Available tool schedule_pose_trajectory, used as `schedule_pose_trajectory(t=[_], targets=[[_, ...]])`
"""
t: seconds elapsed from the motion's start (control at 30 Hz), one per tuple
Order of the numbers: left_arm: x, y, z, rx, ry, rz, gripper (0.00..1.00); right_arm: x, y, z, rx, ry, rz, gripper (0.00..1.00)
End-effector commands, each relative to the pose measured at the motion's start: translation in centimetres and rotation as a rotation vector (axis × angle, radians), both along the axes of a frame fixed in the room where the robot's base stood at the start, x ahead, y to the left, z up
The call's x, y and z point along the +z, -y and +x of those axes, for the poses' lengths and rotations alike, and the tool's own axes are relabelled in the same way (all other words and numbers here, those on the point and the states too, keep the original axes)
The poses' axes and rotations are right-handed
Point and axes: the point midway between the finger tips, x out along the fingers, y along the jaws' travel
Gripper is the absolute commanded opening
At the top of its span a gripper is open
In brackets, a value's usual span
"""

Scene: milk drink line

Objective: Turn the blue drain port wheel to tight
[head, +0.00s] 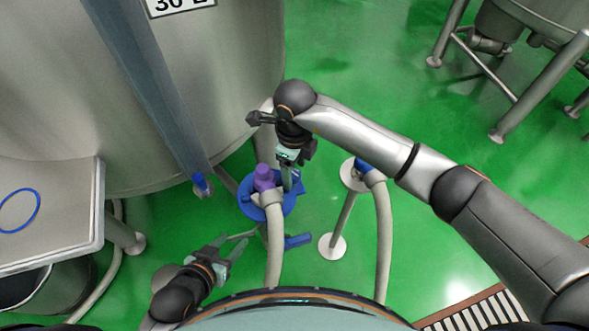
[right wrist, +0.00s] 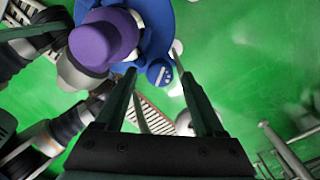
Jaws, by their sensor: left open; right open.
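The blue drain port wheel (head: 248,207) is near the middle of the head view, below the tank, with a purple fitting (head: 264,178) at its centre. In the right wrist view the wheel (right wrist: 160,28) fills the top, beside the purple fitting (right wrist: 103,40). My right gripper (head: 291,184) is open and points down at the wheel's right rim. In the right wrist view a blue knob (right wrist: 160,72) shows between its fingertips; I cannot tell whether they touch it. My left gripper (head: 237,246) is open and empty, lower left of the wheel and apart from it.
A blue lever (head: 298,240) sits below the wheel. A stand (head: 340,215) with a second hose (head: 383,235) is to the right. A large tank (head: 200,110) is behind.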

Motion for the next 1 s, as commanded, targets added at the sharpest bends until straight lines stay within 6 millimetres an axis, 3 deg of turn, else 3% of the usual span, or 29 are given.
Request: schedule_pose_trajectory(t=[0.37, 1.0], targets=[[-0.06, -0.09, -0.03, 0.003, 0.000, 0.000, 0.50, -0.59, -0.01, 0.00, 0.001, 0.000, 0.000, 0.71], [0.19, -0.06, 0.38, 0.003, 0.011, -0.001, 0.50, -0.56, 0.01, 0.00, 0.001, 0.000, 0.000, 0.00]])
